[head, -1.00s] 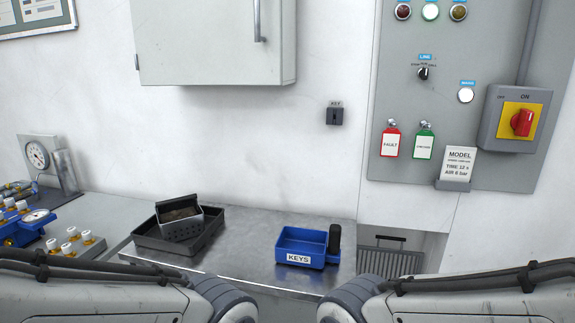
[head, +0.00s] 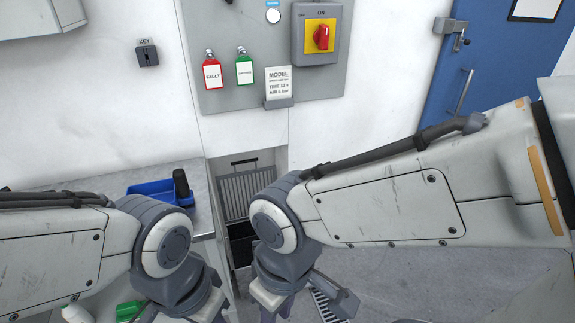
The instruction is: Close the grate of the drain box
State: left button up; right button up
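The drain box (head: 240,250) is a dark opening low in a wall recess, largely hidden between my two arms. Its grey slotted grate (head: 243,192) stands raised against the back of the recess, with a dark handle bar along its top edge. The lower right of the grate is hidden behind my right arm. My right gripper (head: 271,306) points down at the bottom edge, in front and to the right of the box. My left gripper (head: 182,314) is at the bottom edge, left of the box. Both fingertips are cut off or unclear, and I see nothing held.
A steel bench (head: 203,196) with a blue tray (head: 150,188) stands left of the recess. A green item (head: 130,310) and a white bottle (head: 77,313) are lower left. Open floor lies right.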

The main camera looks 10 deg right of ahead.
aim_at(273, 168)
jog(key=z, duration=1.3)
jog(key=i, duration=2.25)
jog(key=u, duration=2.6)
